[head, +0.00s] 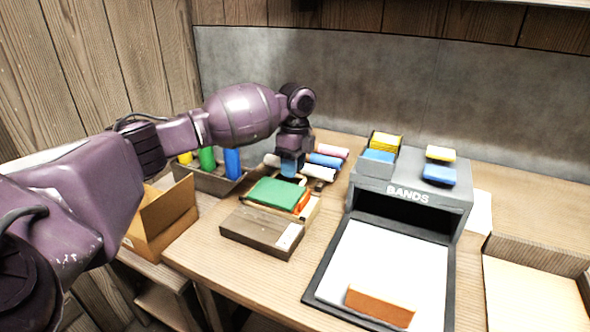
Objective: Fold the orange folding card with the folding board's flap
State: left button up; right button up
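An orange piece (303,202) shows at the right edge of a green panel (273,193), on a low wooden board or box (262,231) on the table. I cannot tell whether this is the folding card on the folding board; the green panel hides most of it. Another orange piece (380,305), thick like a block, lies on the black-framed white panel at the front. My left gripper (290,172) points down just behind the green panel, in front of several rolls. Something pale blue shows at its fingertips; whether it grips this is unclear. My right gripper is out of view.
A grey box marked BANDS (408,195) stands at the right, with yellow and blue pieces on top. Blue, pink and white rolls (325,161) lie at the back. Upright coloured cylinders (207,158) and an open cardboard box (160,218) are at the left.

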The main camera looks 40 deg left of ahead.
pick_arm(q)
jog(key=shift+f, duration=0.35)
jog(key=shift+c, duration=0.2)
grip_shut()
jog(key=shift+r, duration=0.15)
